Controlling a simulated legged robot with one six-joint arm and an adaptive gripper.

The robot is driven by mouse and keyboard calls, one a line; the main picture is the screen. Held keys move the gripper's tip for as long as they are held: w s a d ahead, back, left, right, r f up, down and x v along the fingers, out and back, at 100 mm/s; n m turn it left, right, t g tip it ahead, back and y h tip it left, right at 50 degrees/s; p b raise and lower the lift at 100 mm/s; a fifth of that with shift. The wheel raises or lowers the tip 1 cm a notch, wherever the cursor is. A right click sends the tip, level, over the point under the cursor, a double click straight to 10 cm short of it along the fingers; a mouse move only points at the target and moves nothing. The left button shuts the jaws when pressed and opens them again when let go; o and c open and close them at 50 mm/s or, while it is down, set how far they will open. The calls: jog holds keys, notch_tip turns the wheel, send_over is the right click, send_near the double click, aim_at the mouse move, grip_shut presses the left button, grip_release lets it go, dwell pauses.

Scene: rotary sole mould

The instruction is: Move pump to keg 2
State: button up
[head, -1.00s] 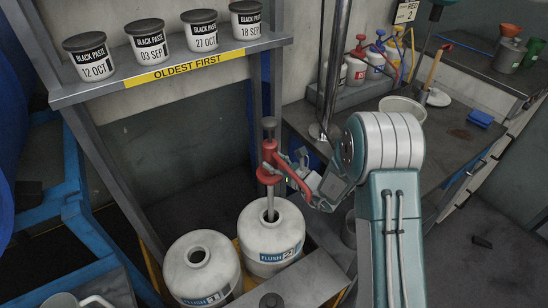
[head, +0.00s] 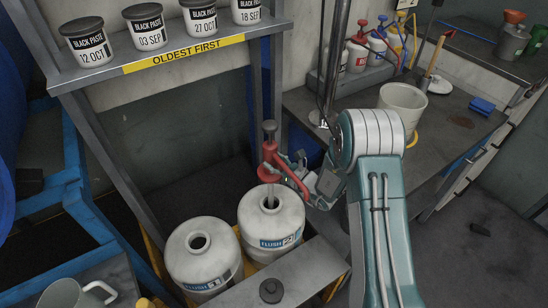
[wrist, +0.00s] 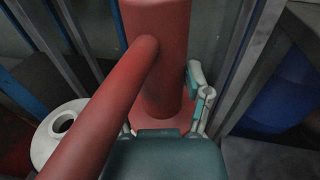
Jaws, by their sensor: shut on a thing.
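The red pump (head: 270,160) stands upright over the keg marked FLUSH 2 (head: 272,222) in the head view. My gripper (head: 287,170) is shut on the pump's red body from the right. In the wrist view the red body (wrist: 168,70) fills the middle between the fingers, with the spout crossing in front. The keg marked FLUSH 1 (head: 203,258) stands to the left with its neck open.
A grey shelf (head: 110,75) with several black paste tubs hangs above the kegs. A small dark cap (head: 271,291) lies on the metal ledge in front. A white bucket (head: 402,106) and pump-topped bottles stand on the bench at right. A grey jug (head: 75,294) is bottom left.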

notch_tip(320, 180, down, 17)
dwell(2.4)
jog(key=o, duration=1.4)
jog(key=shift+f, duration=0.1)
jog(key=v, duration=1.1)
jog(key=shift+s+d, duration=0.2)
jog(key=shift+d, duration=0.15)
jog(key=shift+s, duration=0.15)
